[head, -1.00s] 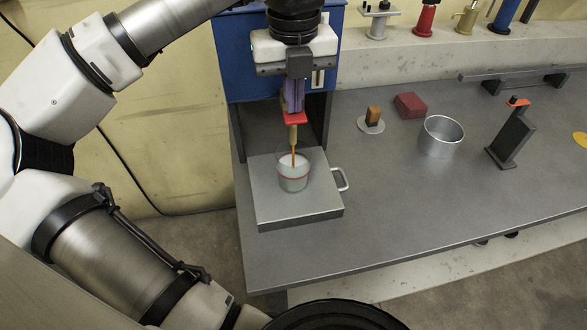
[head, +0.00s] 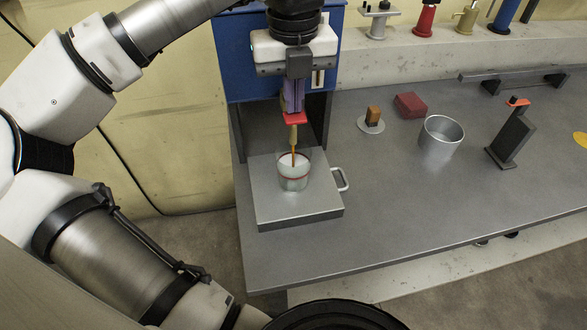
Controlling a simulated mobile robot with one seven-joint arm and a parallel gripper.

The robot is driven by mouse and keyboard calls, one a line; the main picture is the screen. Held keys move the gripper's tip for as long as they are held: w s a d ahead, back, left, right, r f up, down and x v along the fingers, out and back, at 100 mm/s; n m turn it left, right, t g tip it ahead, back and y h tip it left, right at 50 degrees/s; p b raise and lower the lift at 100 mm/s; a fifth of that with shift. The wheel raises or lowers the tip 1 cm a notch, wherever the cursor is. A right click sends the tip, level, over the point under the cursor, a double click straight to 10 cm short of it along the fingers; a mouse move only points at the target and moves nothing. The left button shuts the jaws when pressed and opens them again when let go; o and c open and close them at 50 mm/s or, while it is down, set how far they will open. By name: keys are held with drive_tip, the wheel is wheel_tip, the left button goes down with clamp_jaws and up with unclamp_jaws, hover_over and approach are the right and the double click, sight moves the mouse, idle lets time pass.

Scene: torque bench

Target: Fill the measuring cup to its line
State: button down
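The clear measuring cup (head: 293,179) stands upright on the grey drip tray (head: 275,209), under the brass spout (head: 293,132) of the blue dispenser (head: 241,85). A thin orange-brown stream runs from the spout into the cup. The cup has a red line round it. Pale content with a whitish top fills much of it, and the whitish top appears above the red line. My gripper (head: 293,108) points down at the red tap handle (head: 295,118) above the spout. The fingers are seen edge-on, so their gap and grip are hidden.
Right of the tray on the grey bench are an orange-brown block on a round base (head: 371,119), a red block (head: 410,105), a metal pot (head: 441,136) and a dark stand with a red top (head: 511,135). The front middle of the bench is clear.

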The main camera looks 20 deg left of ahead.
idle(0.4)
drive_tip(key=shift+r+p, duration=0.95)
drive_tip(key=shift+r, duration=0.5)
drive_tip(key=shift+r+p, duration=1.25)
drive_tip(key=shift+r, duration=0.8)
